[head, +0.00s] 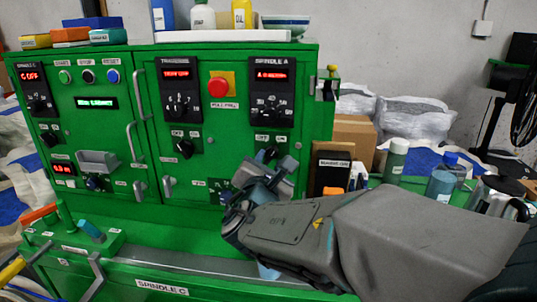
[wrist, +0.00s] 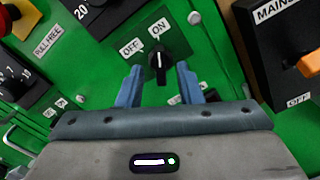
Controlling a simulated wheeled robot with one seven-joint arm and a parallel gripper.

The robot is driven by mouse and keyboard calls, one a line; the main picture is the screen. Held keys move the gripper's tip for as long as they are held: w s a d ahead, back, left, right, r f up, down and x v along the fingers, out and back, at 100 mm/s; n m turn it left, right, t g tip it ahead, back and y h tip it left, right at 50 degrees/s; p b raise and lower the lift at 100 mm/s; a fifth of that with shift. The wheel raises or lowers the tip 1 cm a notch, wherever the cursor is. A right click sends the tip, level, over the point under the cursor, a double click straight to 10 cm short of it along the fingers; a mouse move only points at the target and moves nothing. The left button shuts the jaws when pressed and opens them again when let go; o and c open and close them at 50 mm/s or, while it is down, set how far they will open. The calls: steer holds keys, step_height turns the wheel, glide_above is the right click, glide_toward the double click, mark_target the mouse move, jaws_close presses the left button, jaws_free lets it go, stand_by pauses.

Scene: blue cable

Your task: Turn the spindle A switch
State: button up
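The spindle A switch is a black rotary knob (wrist: 159,62) on the green panel, with OFF and ON labels beside it in the wrist view. A white mark on the knob points up in that picture, roughly toward the ON label. My gripper (wrist: 159,78) is open. Its two blue-grey fingers show on either side of the knob's lower part in the picture, with gaps to it. I cannot tell how deep they reach. In the head view the gripper is in front of the panel, below the SPINDLE A display (head: 271,75), and partly hides the switch area.
A red mushroom button (head: 217,87) and the TRAVERSE display (head: 177,73) are left of the spindle A display. A black box with an orange switch (wrist: 310,62) stands close on the right. Bottles (head: 395,160) and a brown box (head: 355,133) stand right of the cabinet.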

mark_target(271, 155)
steer(key=shift+w+d, duration=0.25)
steer(key=shift+w, duration=1)
steer(key=shift+c, duration=0.3)
jaws_close()
